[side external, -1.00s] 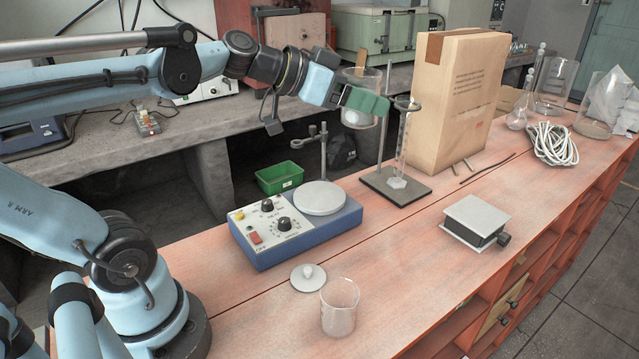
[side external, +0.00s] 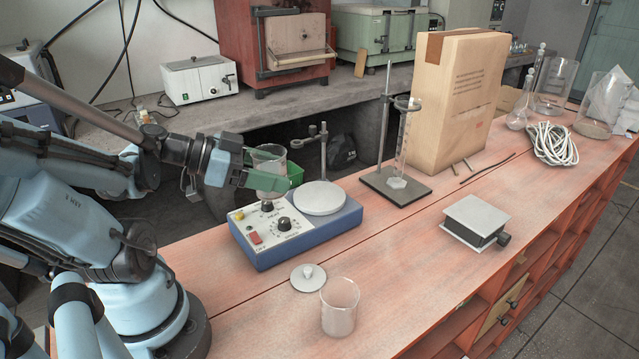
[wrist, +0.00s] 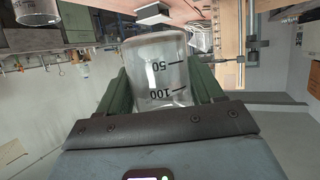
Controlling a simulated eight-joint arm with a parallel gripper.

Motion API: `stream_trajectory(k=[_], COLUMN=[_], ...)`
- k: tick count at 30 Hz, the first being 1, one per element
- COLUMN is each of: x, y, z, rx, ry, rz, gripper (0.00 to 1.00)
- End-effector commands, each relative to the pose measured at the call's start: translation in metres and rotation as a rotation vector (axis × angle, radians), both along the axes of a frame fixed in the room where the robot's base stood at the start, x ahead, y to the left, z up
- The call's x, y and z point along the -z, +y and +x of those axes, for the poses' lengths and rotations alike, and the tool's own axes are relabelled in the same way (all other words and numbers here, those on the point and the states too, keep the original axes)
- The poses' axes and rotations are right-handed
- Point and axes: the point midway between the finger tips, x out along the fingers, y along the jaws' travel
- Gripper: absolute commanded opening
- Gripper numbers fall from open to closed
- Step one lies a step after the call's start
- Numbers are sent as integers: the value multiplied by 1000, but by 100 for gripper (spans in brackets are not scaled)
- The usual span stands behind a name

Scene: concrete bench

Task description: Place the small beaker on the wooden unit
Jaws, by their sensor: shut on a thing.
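My gripper (side external: 262,178) is shut on the small clear glass beaker (side external: 268,160), its green fingers on either side of the glass. In the side external view the beaker looks about upright, held in the air near the back left corner of the blue stirrer. In the wrist view the beaker (wrist: 165,68) sits between the fingers (wrist: 160,95), with its 50 and 100 marks upside down in the picture. The wooden unit (side external: 415,265) is the long reddish bench with open shelves and drawers along its front.
On the wooden unit stand the blue stirrer (side external: 300,238), a grey lid (side external: 308,278), another clear beaker (side external: 340,308), a clamp stand (side external: 395,185), a cardboard box (side external: 460,95) and a small grey platform (side external: 475,220). The front middle top is clear.

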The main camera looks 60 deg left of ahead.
Motion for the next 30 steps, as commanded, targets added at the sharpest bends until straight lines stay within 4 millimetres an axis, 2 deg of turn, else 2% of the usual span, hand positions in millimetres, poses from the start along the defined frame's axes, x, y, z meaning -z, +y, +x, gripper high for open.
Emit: stream_trajectory(k=[14,30], x=[2,21], y=[0,11], z=[-1,36], rx=[4,5], ry=[0,0], rz=[-1,0], gripper=[30,30])
